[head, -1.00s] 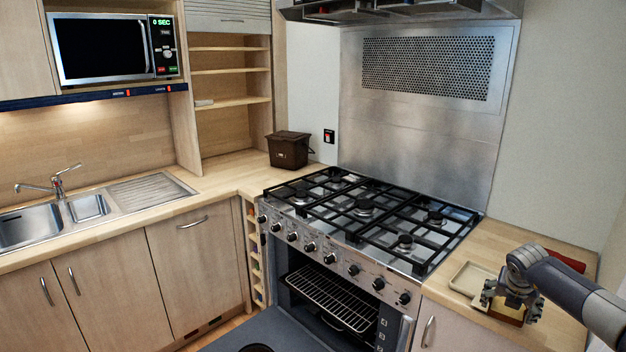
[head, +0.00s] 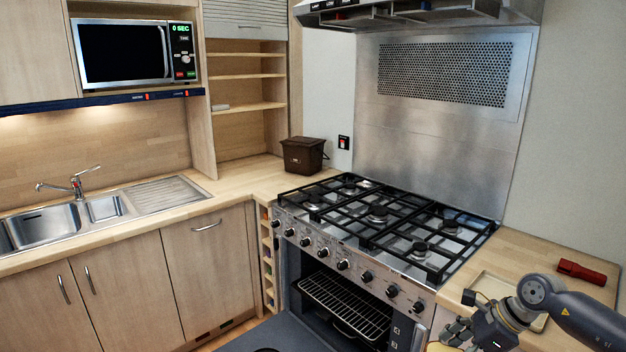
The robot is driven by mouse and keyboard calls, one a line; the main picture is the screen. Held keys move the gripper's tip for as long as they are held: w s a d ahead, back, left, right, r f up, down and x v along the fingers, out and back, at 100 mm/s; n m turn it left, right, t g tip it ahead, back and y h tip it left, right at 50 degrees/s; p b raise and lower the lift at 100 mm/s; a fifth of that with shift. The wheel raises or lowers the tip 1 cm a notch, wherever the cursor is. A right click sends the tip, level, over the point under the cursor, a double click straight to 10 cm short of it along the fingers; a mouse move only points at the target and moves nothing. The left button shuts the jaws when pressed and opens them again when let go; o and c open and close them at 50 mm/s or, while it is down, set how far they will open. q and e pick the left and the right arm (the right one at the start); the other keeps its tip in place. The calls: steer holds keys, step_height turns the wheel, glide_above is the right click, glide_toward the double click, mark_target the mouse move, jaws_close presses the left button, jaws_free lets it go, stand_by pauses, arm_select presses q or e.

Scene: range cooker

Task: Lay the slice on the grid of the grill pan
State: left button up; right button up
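The grid (head: 345,303) of the grill pan is a dark wire rack in the open compartment at the front of the cooker, below the knobs. The pan under it is mostly in shadow. My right gripper (head: 452,336) is at the bottom right, in front of the counter and right of the grid. A pale yellow slice (head: 438,347) shows at its fingertips, cut off by the bottom edge of the picture. The gripper appears shut on it, though the fingers are partly hidden. My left gripper is not in view.
A shallow beige tray (head: 486,281) lies on the right counter, partly behind my arm. A red object (head: 588,272) lies beyond it. The cooker's knobs (head: 342,264) and front edge stand above the grid. The black hob grates (head: 385,222) are empty.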

steer(key=s+a+r+n+g+h, duration=0.2)
steer(key=s+a+n+g, duration=0.2)
steer(key=s+n, duration=0.6)
steer(key=s+a+r+n+g+h, duration=0.3)
steer(key=s+a+n, duration=0.3)
steer(key=s+n, duration=0.3)
steer(key=n+g, duration=0.1)
steer(key=n, duration=0.2)
steer(key=shift+s+n+h, duration=0.3)
steer(key=shift+s, duration=0.1)
